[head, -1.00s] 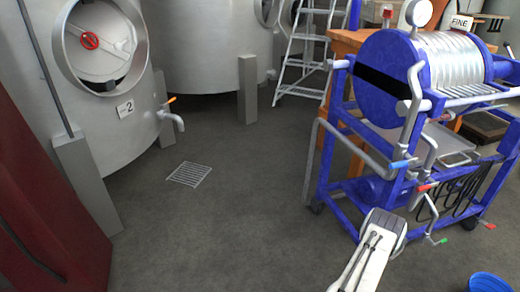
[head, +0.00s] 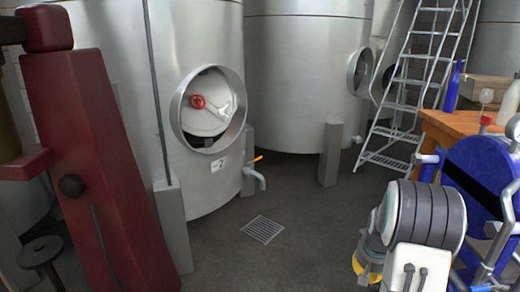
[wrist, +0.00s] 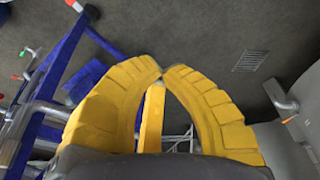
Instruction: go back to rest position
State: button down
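My gripper (wrist: 162,74) fills the middle of the wrist view. Its two curved yellow fingers meet at the tips. A narrow yellow piece shows between them, perhaps a third finger; I see no separate object held. In the head view my folded arm is at the lower right, in front of the blue machine, and a bit of yellow shows low beside it, with the fingertips hidden.
The blue filter cart (head: 486,168) stands close on the right. Steel tanks (head: 205,40) stand behind, one with a tap (head: 257,178). A red machine (head: 100,170) is at left. Open floor with a drain grate (head: 263,229) lies between; a ladder (head: 405,85) is behind.

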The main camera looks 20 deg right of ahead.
jog(key=s+a+r+n+y+p, duration=0.1)
jog(key=s+a+r+n+p, duration=0.3)
jog(key=a+r, duration=0.75)
jog(key=s+a+r+n+p, duration=0.1)
jog(key=s+a+r+p, duration=0.5)
jog(key=a+r, duration=0.6)
jog(key=s+a+r+n+y+p, duration=0.1)
jog(key=s+a+r+n+p, duration=0.1)
jog(key=s, duration=0.6)
notch_tip(320, 180, up, 3)
jog(key=a+p, duration=0.1)
jog(key=a, duration=0.1)
jog(key=shift+s+a+t+p, duration=0.3)
jog(key=shift+s+t+p, duration=0.1)
